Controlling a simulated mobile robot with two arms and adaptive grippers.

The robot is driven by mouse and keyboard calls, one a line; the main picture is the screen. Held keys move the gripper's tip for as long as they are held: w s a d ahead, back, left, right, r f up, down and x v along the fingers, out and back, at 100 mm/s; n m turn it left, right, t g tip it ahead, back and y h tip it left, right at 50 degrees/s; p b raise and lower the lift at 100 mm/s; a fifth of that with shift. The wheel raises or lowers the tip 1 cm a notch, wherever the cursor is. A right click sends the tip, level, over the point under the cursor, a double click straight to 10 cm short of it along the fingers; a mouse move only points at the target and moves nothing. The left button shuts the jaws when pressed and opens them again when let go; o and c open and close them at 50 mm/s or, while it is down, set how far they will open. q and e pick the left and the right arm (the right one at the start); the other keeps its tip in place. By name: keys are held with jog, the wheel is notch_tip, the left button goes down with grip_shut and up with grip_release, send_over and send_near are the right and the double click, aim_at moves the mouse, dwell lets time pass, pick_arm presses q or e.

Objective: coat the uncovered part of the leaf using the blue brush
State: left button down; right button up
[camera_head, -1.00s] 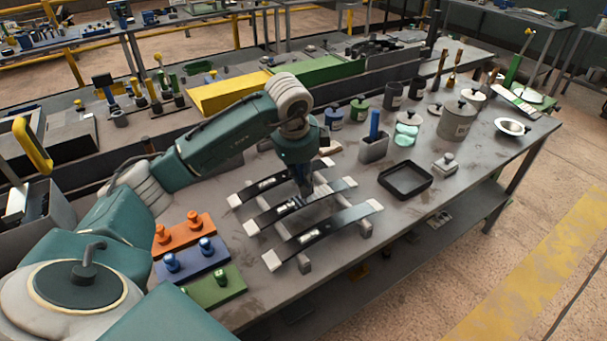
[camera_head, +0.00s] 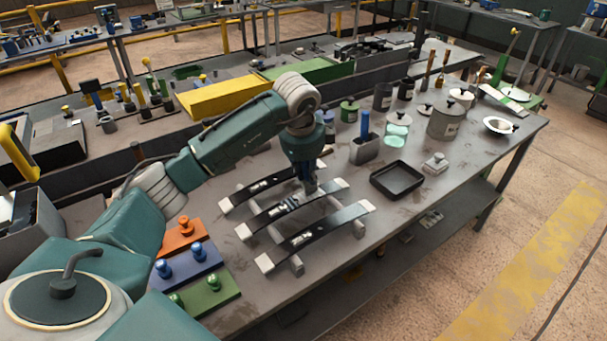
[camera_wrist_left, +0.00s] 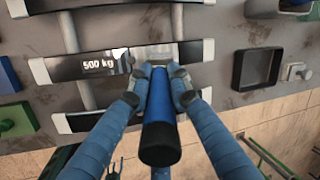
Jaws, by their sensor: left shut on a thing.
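Three dark, curved leaves with pale ends lie side by side on grey supports: a far leaf (camera_head: 252,191), a middle leaf (camera_head: 270,217) and a near leaf (camera_head: 325,229). In the left wrist view the middle leaf (camera_wrist_left: 85,66) bears a "500 kg" mark and a bright patch beside it. My left gripper (camera_head: 308,187) is above the middle leaf, right of its centre. It is shut on the blue brush (camera_wrist_left: 161,110), whose pale head lies over that leaf. Contact and the coating under the head are hard to tell. My right gripper is not in view.
A grey holder (camera_head: 364,149) with a blue handle, a black tray (camera_head: 411,181) and a jar of pale green liquid (camera_head: 397,132) stand to the right. Orange, blue (camera_head: 205,267) and green peg blocks lie at the left. Bare table separates leaves and tray.

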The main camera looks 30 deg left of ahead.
pick_arm(q)
jog(key=shift+w+d+f, duration=0.1)
jog(key=shift+w+d, duration=0.2)
jog(key=shift+w, duration=0.4)
jog(key=shift+w+d+f, duration=0.1)
jog(key=shift+w+d, duration=0.2)
jog(key=shift+w, duration=0.35)
jog(key=shift+s+a+r, duration=0.1)
jog(key=shift+s+a, duration=0.25)
jog(key=shift+s, duration=0.5)
jog(key=shift+s+a+r, duration=0.1)
jog(key=shift+s+a, duration=0.25)
jog(key=shift+s, duration=0.5)
jog(key=s, duration=0.1)
jog(key=s+a+b, duration=0.1)
jog(key=s, duration=0.1)
jog(key=shift+a, duration=0.15)
notch_tip(320, 180, up, 6)
jog(key=p, duration=0.3)
jog(key=shift+w+p, duration=0.15)
jog(key=shift+p, duration=0.2)
